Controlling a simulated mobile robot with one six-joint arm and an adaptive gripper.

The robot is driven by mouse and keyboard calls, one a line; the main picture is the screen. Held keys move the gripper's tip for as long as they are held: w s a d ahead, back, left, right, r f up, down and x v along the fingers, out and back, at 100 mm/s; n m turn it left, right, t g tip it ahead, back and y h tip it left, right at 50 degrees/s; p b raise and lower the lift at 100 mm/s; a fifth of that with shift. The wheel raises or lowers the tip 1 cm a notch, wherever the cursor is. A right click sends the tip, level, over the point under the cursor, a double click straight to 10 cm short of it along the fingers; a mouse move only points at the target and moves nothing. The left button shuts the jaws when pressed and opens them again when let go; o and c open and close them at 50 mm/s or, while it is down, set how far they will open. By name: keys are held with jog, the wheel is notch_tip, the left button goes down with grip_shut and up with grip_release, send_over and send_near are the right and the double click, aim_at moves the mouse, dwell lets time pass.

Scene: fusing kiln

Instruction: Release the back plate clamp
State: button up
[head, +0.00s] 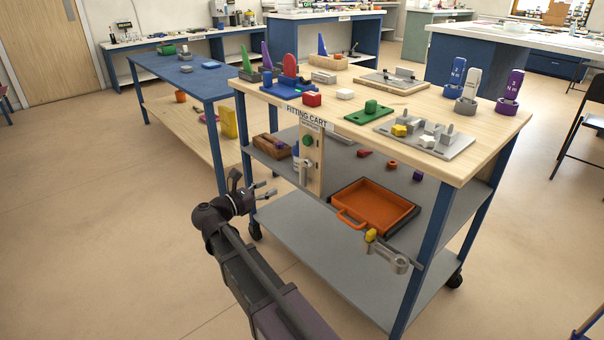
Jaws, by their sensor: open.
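A wooden board with grey metal clamp parts (404,74) lies at the back of the fitting cart's top. A grey plate (455,147) with yellow and pale grey blocks lies nearer the front right. I cannot tell for sure which fixture is the back plate clamp, or whether its lever is open or closed; the parts are too small. My gripper (265,188) is open and empty. It is in front of the cart's left side, below the top and well away from both plates.
An orange tray (375,203) sits on the middle shelf. A blue bench (190,78) stands behind left. Floor at left is clear.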

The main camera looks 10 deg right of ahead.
aim_at(303, 171)
jog(key=shift+d, duration=0.1)
jog(key=shift+x, duration=6.85)
jog(key=shift+c, duration=0.2)
grip_shut()
